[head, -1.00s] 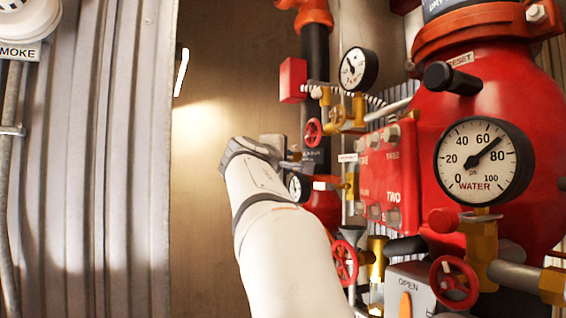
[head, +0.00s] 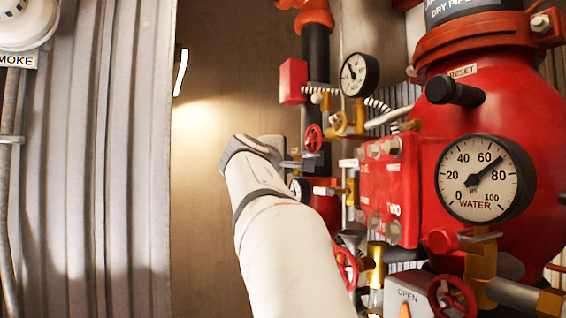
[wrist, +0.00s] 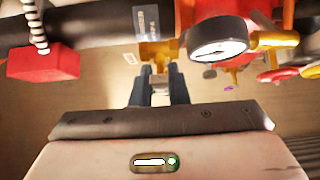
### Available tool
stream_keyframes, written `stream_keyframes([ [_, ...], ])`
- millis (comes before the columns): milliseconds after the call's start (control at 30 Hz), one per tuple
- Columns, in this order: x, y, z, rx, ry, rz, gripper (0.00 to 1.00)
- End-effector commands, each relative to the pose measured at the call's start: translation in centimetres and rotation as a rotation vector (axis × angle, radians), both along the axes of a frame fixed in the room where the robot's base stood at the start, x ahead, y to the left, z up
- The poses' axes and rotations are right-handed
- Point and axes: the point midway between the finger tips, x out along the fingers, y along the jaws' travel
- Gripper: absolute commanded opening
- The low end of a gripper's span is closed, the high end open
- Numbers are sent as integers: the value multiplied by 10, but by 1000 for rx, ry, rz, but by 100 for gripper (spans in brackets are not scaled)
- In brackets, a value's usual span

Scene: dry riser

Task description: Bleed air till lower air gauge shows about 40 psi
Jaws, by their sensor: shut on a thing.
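My gripper (wrist: 158,88) is shut on a small part at the brass air bleed valve (wrist: 156,52) on the black pipe (wrist: 95,28) in the wrist view. The fingers hide most of the held part. In the head view my gripper (head: 288,163) is at the same pipe, seen from behind and partly hidden by my wrist. The lower air gauge (wrist: 220,36) is just right of the fingers in the wrist view, its dial steeply angled and its reading unclear. In the head view it is mostly hidden behind my arm.
An upper gauge (head: 359,75) and a red box (head: 293,81) sit above my gripper. A large WATER gauge (head: 485,179) reads about 70. Corrugated wall (head: 105,160) stands left.

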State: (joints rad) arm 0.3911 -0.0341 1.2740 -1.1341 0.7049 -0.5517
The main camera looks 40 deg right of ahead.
Motion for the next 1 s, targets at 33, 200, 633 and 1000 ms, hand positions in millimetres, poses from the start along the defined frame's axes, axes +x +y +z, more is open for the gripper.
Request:
stream_keyframes([
  [33, 0, 0, -1, -1, 2, -1, 0],
  [200, 0, 0, 0, -1, 2, -1, 26],
  [633, -2, 4, -1, -2, -1, 0, 36],
  [1000, -31, 54, -2, -1, -2, 3, 36],
])
